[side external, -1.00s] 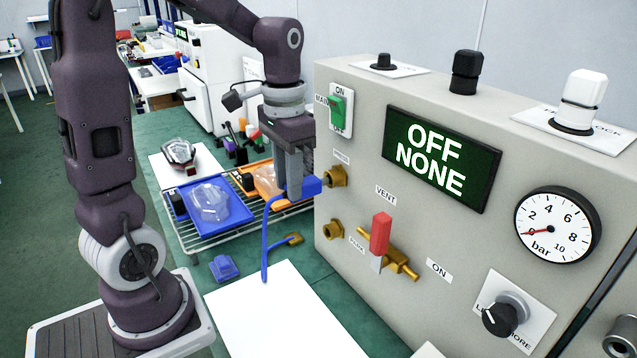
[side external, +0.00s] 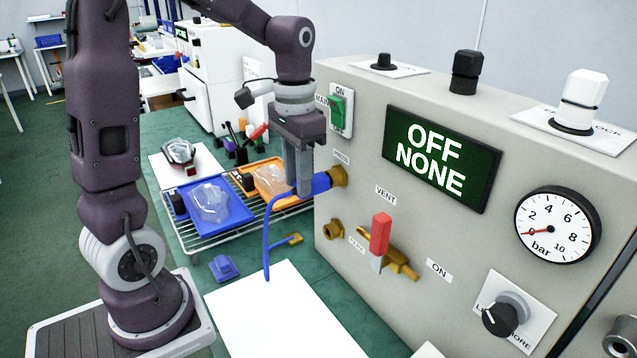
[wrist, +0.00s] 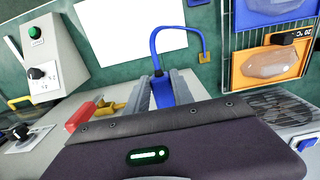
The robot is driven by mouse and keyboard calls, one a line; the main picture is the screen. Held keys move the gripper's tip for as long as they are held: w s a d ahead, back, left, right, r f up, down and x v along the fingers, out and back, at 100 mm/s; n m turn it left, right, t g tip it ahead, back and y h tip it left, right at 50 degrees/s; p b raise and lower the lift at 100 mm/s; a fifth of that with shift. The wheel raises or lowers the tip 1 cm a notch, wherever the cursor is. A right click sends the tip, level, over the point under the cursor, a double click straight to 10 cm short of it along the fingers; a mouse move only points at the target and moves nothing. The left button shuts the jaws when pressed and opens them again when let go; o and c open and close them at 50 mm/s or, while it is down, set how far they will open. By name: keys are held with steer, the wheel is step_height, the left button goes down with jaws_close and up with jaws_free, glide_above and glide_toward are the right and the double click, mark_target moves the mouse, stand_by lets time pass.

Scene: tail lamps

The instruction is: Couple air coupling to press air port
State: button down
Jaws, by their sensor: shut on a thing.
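My gripper (side external: 304,182) is shut on the blue air coupling (side external: 321,183), which has a blue hose hanging from it. The coupling's front end meets the upper brass port (side external: 338,176) on the grey panel face, in line with it. I cannot tell whether it is locked on. A second brass port (side external: 334,229) sits lower on the panel and is bare. The label beside the upper port is too small to read. In the wrist view, the coupling (wrist: 161,92) lies between my fingers and its hose loops away across the white sheet.
A red-handled vent valve (side external: 380,235) sticks out of the panel to the right of the ports. The panel display (side external: 441,157) reads OFF NONE and the gauge (side external: 557,226) points near zero. A wire rack holds a blue tray (side external: 180,222) and an orange tray (side external: 285,203).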

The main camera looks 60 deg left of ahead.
stand_by(0.3)
steer(key=c, duration=1)
jaws_free()
step_height(320, 180, up, 7)
steer(key=shift+r, duration=0.1)
steer(key=s+d+t, duration=0.2)
steer(key=s+d, duration=0.1)
steer(key=s, duration=0.2)
steer(key=s+d+f+t, duration=0.1)
steer(key=s+d, duration=0.2)
steer(key=s, duration=0.2)
steer(key=s+d+f+t, duration=0.1)
steer(key=s+d+t, duration=0.1)
steer(key=s+d, duration=0.1)
steer(key=shift+s+d+t, duration=0.15)
steer(key=shift+s+d, duration=0.05)
steer(key=shift+s, duration=0.25)
steer(key=shift+s+d+t, duration=0.15)
steer(key=shift+s, duration=0.3)
